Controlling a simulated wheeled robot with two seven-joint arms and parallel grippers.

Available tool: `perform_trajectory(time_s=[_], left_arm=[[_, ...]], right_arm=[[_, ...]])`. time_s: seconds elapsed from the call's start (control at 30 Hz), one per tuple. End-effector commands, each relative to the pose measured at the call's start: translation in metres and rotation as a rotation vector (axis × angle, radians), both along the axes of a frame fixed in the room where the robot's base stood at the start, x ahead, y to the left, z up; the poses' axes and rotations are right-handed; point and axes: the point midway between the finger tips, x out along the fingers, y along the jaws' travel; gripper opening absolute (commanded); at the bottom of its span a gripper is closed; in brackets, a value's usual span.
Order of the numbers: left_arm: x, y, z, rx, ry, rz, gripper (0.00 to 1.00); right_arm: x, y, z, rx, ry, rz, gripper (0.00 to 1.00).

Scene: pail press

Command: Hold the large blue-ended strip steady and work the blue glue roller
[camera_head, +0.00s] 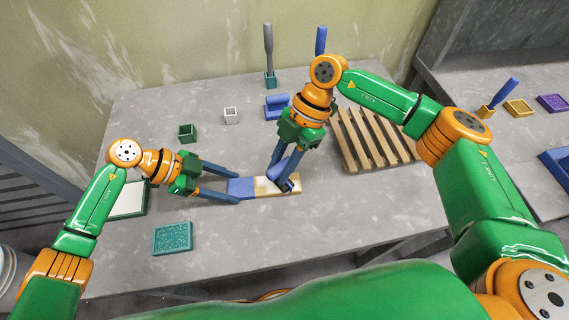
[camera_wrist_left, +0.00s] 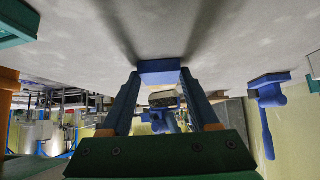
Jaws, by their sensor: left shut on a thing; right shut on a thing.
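The strip (camera_head: 262,190) lies flat on the grey table, with a blue left end, a pale middle and a tan right part. My left gripper (camera_head: 239,188) is shut on its blue end, one finger along each long side; the blue end also shows between the fingers in the left wrist view (camera_wrist_left: 160,72). My right gripper (camera_head: 283,168) points down over the strip, shut on the blue glue roller (camera_head: 289,184), which is at the strip's right part. The fingers partly hide the roller. In the left wrist view the roller (camera_wrist_left: 163,99) shows just beyond the blue end.
A wooden slatted pallet (camera_head: 376,138) lies right of my right gripper. A teal textured pad (camera_head: 172,238) lies at the front left.

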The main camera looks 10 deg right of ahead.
Motion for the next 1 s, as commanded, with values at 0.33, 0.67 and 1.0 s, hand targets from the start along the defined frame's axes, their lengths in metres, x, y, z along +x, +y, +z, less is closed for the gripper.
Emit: perform_trajectory(time_s=[0.33,0.67,1.0], left_arm=[[0.0,-0.001,0.0,-0.003,0.0,-0.002,0.0],[0.0,-0.001,0.0,-0.002,-0.001,-0.002,0.0],[0.0,-0.001,0.0,-0.002,-0.001,-0.002,0.0]], right_arm=[[0.001,0.022,0.001,0.002,0.001,0.0,0.0],[0.001,0.02,0.002,0.001,0.0,-0.001,0.0],[0.0,-0.006,0.0,0.002,-0.001,-0.001,0.0]])
